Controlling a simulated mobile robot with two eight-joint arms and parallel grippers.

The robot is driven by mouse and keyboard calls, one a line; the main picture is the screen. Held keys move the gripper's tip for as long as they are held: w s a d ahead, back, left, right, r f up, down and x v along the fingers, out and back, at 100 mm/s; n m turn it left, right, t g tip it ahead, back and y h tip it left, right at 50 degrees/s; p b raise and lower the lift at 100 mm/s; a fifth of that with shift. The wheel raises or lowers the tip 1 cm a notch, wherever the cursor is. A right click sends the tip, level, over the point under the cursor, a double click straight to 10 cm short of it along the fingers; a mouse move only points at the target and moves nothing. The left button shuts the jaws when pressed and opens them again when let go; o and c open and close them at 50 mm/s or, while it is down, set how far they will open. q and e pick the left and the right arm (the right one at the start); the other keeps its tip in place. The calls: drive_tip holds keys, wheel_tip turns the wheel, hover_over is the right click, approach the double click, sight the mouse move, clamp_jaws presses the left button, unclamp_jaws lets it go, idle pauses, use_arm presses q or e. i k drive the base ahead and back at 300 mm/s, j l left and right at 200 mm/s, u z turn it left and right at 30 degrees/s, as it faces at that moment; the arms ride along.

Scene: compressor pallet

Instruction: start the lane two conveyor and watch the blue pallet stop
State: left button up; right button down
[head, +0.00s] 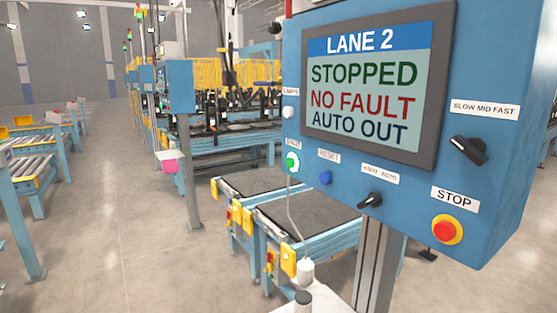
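The blue lane 2 control panel (480,60) fills the right of the head view. Its screen (365,85) reads LANE 2, STOPPED, NO FAULT, AUTO OUT. A green start button (292,162) is at its lower left, beside a blue reset button (326,178). A black hand/auto selector (370,200), a black speed knob (468,150) and a red stop button (445,230) on a yellow ring are further right. Conveyors with dark tops (310,212) stand below and behind the panel. I cannot make out a blue pallet. Neither gripper is identifiable.
A grey post (372,265) stands below the panel. White parts (305,270) and a thin grey line rise at the bottom centre; I cannot tell what they are. Roller conveyors (35,165) stand at the left. The grey floor (130,215) between is clear.

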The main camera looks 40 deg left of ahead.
sight(290, 161)
drive_tip(key=j, duration=0.6)
drive_tip(key=i+j, duration=0.15)
drive_tip(key=j, duration=1.05)
drive_tip(key=i, duration=0.05)
